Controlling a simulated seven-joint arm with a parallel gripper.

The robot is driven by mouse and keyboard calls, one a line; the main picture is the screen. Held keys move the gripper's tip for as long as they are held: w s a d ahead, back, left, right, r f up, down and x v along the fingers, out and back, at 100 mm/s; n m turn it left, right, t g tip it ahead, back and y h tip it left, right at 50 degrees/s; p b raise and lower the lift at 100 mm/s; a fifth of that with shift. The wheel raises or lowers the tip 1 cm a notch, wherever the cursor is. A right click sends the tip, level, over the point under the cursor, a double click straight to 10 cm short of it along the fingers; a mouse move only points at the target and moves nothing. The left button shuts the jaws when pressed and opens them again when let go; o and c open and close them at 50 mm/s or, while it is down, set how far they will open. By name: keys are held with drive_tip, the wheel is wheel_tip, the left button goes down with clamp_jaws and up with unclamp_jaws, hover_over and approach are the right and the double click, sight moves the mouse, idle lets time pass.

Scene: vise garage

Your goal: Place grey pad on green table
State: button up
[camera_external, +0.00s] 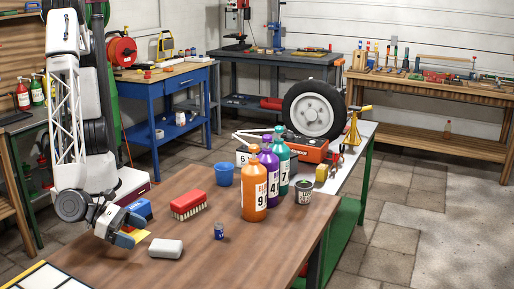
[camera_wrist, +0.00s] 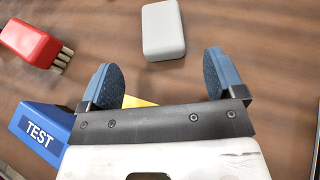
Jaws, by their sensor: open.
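The grey pad (camera_external: 165,249) is a light grey rounded block lying flat on the brown wooden table, just right of my gripper (camera_external: 128,228). In the wrist view the pad (camera_wrist: 163,30) lies beyond my open fingers (camera_wrist: 160,80), with nothing between them. The green table (camera_external: 349,179) has a pale top and green legs. It stands behind the brown table at right and carries a wheel and a red tool case.
A blue TEST box (camera_wrist: 40,132), a yellow item (camera_wrist: 138,101) and a red brush (camera_external: 188,205) lie close to my gripper. A small blue can (camera_external: 219,231), a blue cup (camera_external: 223,174) and orange (camera_external: 261,190), purple and teal bottles stand farther right.

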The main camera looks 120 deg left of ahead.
sight(161, 244)
drive_tip(key=shift+w, duration=0.1)
drive_tip(key=shift+x, duration=1.2)
drive_tip(key=shift+f, duration=0.1)
drive_tip(key=shift+x, duration=2.55)
drive_tip(key=c, duration=1.1)
drive_tip(key=shift+r, duration=5)
